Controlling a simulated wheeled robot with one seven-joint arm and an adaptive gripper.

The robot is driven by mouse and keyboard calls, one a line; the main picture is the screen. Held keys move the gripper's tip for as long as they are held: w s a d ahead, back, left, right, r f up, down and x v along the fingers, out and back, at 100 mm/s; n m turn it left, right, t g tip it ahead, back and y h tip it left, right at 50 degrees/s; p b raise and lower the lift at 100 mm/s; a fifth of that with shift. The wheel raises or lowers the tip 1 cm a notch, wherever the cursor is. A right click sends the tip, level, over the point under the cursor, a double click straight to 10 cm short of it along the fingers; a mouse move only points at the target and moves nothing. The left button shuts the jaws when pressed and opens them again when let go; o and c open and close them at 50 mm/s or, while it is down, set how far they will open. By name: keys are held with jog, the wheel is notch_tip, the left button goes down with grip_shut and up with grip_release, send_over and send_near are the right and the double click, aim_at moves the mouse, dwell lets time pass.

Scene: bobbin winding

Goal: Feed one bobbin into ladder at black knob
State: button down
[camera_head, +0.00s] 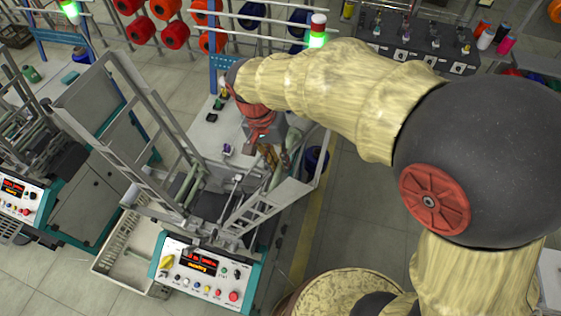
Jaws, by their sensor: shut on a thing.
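My gripper (262,141) is red and points down at the upper right of the winding machine. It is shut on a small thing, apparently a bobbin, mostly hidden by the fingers. A brown-orange piece (268,154) shows just below the fingertips; I cannot tell whether it is held. Slanted grey metal ladders rise from the machine: a tall one (150,125) at left and a lower one (270,205) at right, close below my gripper.
The machine's control panel (207,272) with red displays faces front. A pale crate (122,262) stands at its left. Another winding machine (30,190) is at far left. Racks with red spools (175,36) and a dark bench (415,45) are behind.

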jog(key=c, duration=1.7)
grip_release()
jog(key=shift+o, duration=1.8)
jog(key=shift+r, duration=0.1)
jog(key=d+p+v, duration=0.2)
jog(key=p+v, duration=0.5)
jog(key=v, duration=0.4)
jog(key=shift+s+d+r, duration=0.25)
jog(key=shift+s+d, duration=0.1)
jog(key=shift+s, duration=0.15)
